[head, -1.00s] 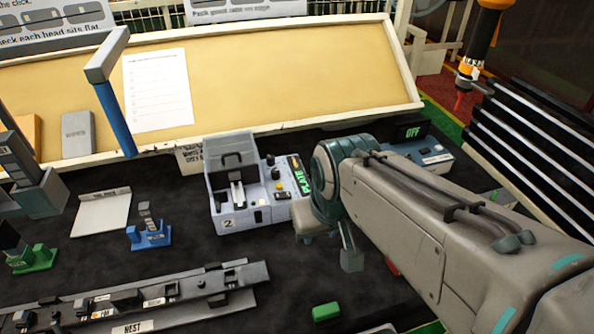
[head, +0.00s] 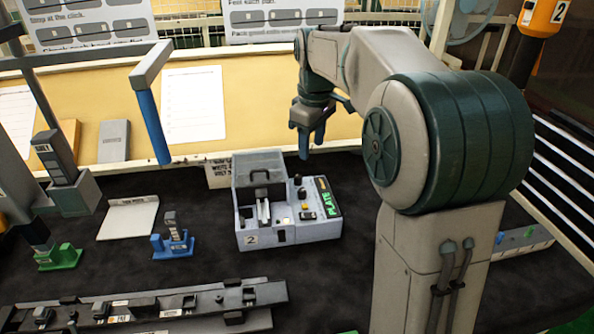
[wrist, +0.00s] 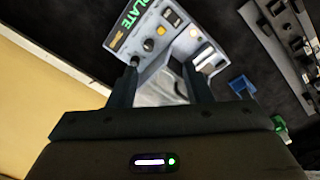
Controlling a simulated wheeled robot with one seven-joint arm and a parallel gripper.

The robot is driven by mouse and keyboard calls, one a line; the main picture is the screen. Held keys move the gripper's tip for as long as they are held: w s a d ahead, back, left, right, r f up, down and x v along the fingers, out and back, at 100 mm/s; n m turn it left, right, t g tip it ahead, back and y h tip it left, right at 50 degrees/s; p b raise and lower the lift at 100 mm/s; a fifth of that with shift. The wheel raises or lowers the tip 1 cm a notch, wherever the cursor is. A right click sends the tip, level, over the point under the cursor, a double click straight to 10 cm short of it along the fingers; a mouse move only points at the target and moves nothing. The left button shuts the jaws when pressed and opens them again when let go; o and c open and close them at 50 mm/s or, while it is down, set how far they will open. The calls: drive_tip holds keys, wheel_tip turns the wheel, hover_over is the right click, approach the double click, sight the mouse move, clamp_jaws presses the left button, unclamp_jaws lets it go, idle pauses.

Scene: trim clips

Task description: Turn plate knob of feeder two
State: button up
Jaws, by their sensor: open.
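Feeder two (head: 251,240) is a pale grey box marked "2" in the middle of the head view. Its right-hand panel has a green-lettered PLATE display (head: 325,205), dark round knobs (head: 302,192) and a yellow button (head: 304,206). I cannot tell which knob is the plate knob. My gripper (head: 311,148) is above the back right of the feeder, fingers pointing down. In the wrist view my gripper (wrist: 160,72) is open and empty, fingers apart. A dark knob (wrist: 148,45) shows beyond the fingertips; another (wrist: 134,60) is close to the left fingertip. No contact is clear.
A blue fixture (head: 172,243) and a white plate (head: 128,218) lie left of the feeder. A dark rail (head: 150,308) runs along the front. A blue post (head: 152,125) hangs at the left. My arm hides the bench to the right.

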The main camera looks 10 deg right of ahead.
sight(298, 176)
drive_tip(key=w+f+n+g, duration=0.1)
drive_tip(key=w+f+n, duration=0.2)
drive_tip(key=w, duration=0.4)
drive_tip(key=w+f+n, duration=0.3)
drive_tip(key=w, duration=0.4)
drive_tip(key=f, duration=1.4)
drive_tip(key=shift+s+a, duration=0.2)
drive_tip(key=shift+a, duration=0.05)
drive_tip(key=shift+b, duration=0.3)
